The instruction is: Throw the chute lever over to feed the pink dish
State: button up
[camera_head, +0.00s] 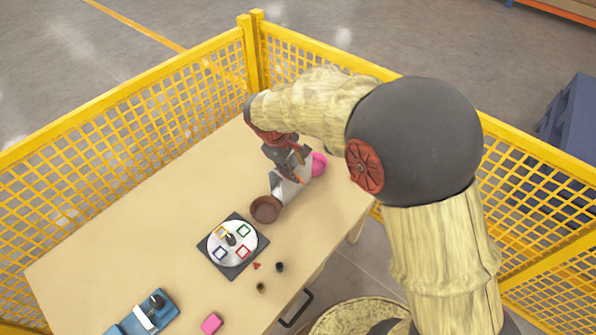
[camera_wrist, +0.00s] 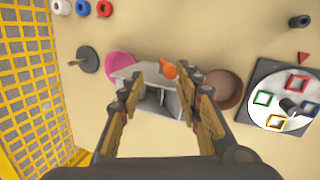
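The grey chute (camera_wrist: 150,74) stands on the table between the pink dish (camera_wrist: 118,62) and the brown dish (camera_wrist: 228,88). The orange lever (camera_wrist: 168,69) is at the chute's top edge; which way it is thrown I cannot tell. In the head view the chute (camera_head: 284,190) is partly behind my gripper (camera_head: 290,158), with the pink dish (camera_head: 319,164) to the right and the brown dish (camera_head: 265,209) below left. My gripper (camera_wrist: 160,88) is open above the chute, its fingers apart on either side of the lever in the picture. No contact is visible.
A turntable (camera_head: 233,244) with coloured squares lies near the brown dish. A blue device (camera_head: 143,313) and a pink block (camera_head: 211,324) are near the front. A peg on a round base (camera_wrist: 88,60) stands beside the pink dish. Yellow fencing (camera_head: 130,125) borders the table; its left part is clear.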

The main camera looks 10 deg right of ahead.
jog(key=v, duration=0.8)
jog(key=shift+r, duration=0.3)
jog(key=shift+a, duration=0.2)
jog(key=s+d+r+m+t+y, duration=0.1)
jog(key=s+d+r+m, duration=0.1)
jog(key=s, duration=0.6)
jog(key=s+d+r+m+t+y, duration=0.1)
jog(key=s+d+r+m, duration=0.2)
jog(key=s, duration=0.5)
jog(key=s+d+r+m+t+y, duration=0.1)
jog(key=s+d+r+m+t, duration=0.1)
jog(key=s+r, duration=0.3)
jog(key=s+d+m, duration=0.1)
jog(key=s, duration=0.2)
jog(key=shift+d+m, duration=0.25)
jog(key=shift+m, duration=0.15)
jog(key=shift+s, duration=0.1)
